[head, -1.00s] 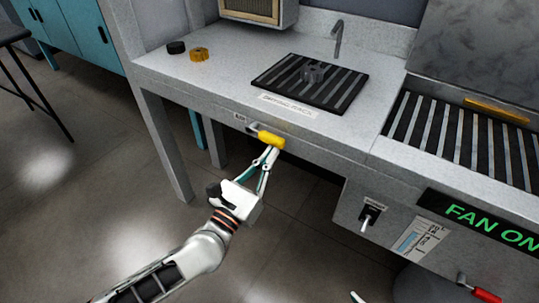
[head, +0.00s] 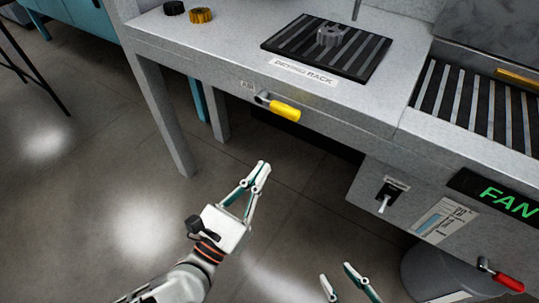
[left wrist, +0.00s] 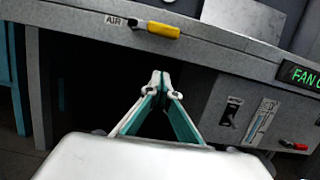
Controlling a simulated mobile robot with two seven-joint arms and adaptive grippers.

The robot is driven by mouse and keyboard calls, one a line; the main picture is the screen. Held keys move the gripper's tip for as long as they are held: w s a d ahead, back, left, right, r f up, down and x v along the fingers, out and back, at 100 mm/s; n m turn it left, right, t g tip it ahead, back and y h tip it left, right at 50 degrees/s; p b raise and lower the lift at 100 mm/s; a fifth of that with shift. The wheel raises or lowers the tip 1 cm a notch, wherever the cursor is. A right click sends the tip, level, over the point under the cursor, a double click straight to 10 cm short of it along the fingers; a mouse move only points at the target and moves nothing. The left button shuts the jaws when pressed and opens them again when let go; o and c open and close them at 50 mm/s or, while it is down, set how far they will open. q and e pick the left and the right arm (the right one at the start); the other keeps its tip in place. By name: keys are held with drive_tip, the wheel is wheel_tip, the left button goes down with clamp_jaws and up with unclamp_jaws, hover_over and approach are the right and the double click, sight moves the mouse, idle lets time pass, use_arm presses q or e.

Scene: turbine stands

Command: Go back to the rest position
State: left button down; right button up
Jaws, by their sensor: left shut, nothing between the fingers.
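My left gripper (head: 262,168) is shut and empty. In the head view it hangs over the floor in front of the bench, below and left of the yellow air handle (head: 285,111), apart from it. In the left wrist view its closed fingertips (left wrist: 160,76) sit under the bench edge, with the yellow handle (left wrist: 163,29) above them. My right gripper (head: 337,276) shows only its two fingertips at the bottom of the head view. They stand apart, with a gap between them; the rest of it is out of frame.
The bench (head: 225,55) bears a drying rack (head: 275,40) with a grey part (head: 330,35) on it, plus an orange knob (head: 201,15) and a black knob (head: 173,8). A switch (head: 386,197), a red handle (head: 508,282) and a grey bin (head: 425,272) are at right.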

use_arm(q)
drive_tip(key=shift+s+a+f, duration=0.1)
drive_tip(key=shift+s+a, duration=0.2)
drive_tip(key=shift+s, duration=0.1)
